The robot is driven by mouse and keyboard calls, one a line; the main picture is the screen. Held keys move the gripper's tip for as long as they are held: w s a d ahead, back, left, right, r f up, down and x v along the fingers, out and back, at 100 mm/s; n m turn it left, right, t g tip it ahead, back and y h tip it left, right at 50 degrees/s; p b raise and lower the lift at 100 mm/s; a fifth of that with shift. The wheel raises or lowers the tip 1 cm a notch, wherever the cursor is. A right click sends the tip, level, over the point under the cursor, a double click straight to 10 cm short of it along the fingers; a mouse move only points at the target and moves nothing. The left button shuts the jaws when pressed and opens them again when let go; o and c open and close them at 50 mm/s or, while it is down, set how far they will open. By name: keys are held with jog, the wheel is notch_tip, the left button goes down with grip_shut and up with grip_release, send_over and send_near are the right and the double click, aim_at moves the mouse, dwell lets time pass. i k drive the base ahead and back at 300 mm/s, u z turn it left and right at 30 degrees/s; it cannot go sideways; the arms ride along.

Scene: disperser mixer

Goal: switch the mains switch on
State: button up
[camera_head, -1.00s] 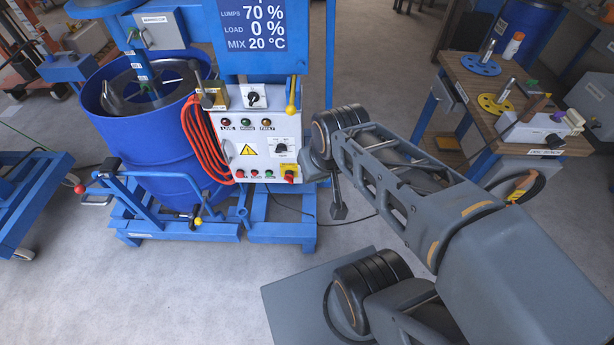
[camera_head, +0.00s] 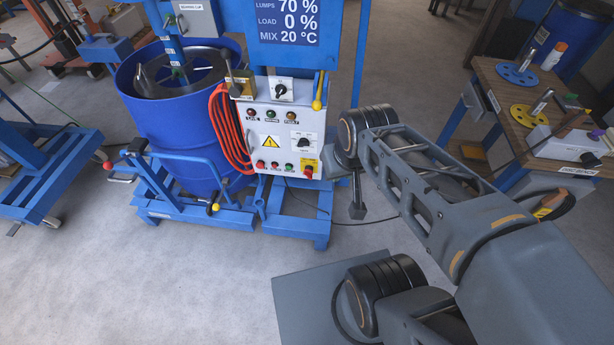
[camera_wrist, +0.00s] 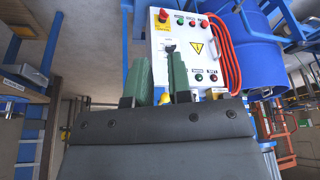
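The white control panel (camera_head: 285,130) stands on the front of the blue mixer. It carries a dark rotary switch on a white plate (camera_head: 303,143), a red knob on yellow (camera_head: 307,170), lamps and buttons. Another dark rotary switch (camera_head: 281,90) sits on a plate above. I cannot read which is the mains switch. In the wrist view the panel (camera_wrist: 185,60) appears upside down, with the red knob (camera_wrist: 163,15) and the rotary switch (camera_wrist: 168,47). My gripper (camera_wrist: 160,75) has two green fingers, apart and empty, short of the panel. The fingers are hidden in the head view.
A red hose (camera_head: 228,130) hangs at the panel's left, beside the blue drum (camera_head: 180,115). A wooden bench (camera_head: 525,110) stands on the right. Grey floor in front is mostly clear.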

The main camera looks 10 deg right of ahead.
aim_at(308, 174)
jog(key=u, duration=2.35)
jog(key=i, duration=1.35)
jog(key=z, duration=2.8)
